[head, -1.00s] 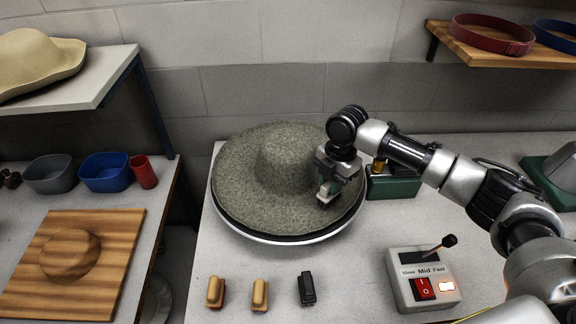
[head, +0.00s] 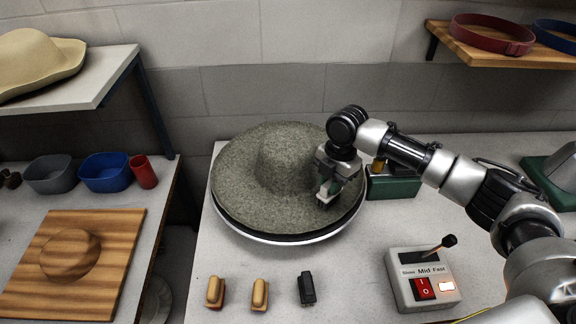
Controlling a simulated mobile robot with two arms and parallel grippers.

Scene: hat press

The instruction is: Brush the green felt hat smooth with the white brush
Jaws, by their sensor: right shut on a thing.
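The green felt hat (head: 255,205), greyish green with a wide brim and a round crown, lies on a round turntable (head: 290,240) on the middle table. My right gripper (head: 328,192) is over the right side of the brim and shut on a small pale brush, the white brush (head: 324,203). The brush is at the brim's surface, just right of the crown; the gripper hides most of it. I cannot tell for sure that the bristles touch the felt. My left gripper is not in view.
A control box (head: 424,280) with a lever and a lit switch stands at the front right. Red, tan and black brushes (head: 260,294) line the front. Bowls (head: 105,172) and a wooden board (head: 75,262) are on the left table.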

